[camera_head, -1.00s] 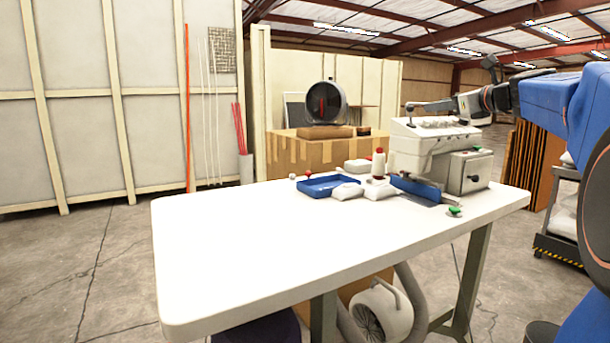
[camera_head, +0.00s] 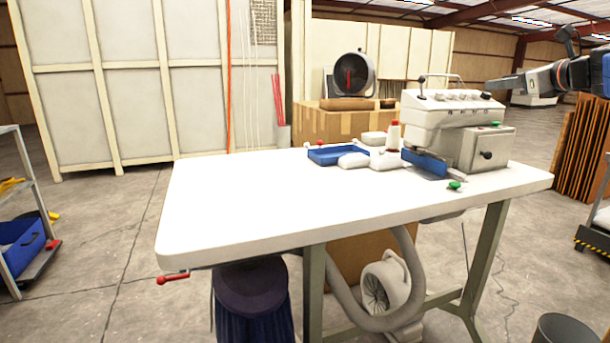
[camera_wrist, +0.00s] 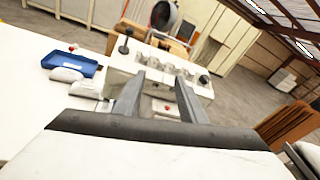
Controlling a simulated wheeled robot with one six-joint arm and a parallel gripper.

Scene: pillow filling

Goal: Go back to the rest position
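My gripper (camera_head: 500,84) is at the upper right of the head view, right of the white sewing machine (camera_head: 452,108) and at about the height of its top. In the wrist view its two fingers (camera_wrist: 158,88) stand apart with nothing between them, and the machine shows beyond them. A dark bar and a pale surface fill the bottom of that view; I cannot tell what the pale surface is. The white table (camera_head: 270,200) stands in front of me, with the machine at its right end.
A blue tray (camera_head: 338,154), white packets (camera_head: 385,161) and a white thread cone (camera_head: 393,136) sit left of the machine. A green button (camera_head: 455,186) is at the table edge. A shelf cart (camera_head: 28,225) stands at far left, a grey bin (camera_head: 563,330) at lower right. Floor shows around the table.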

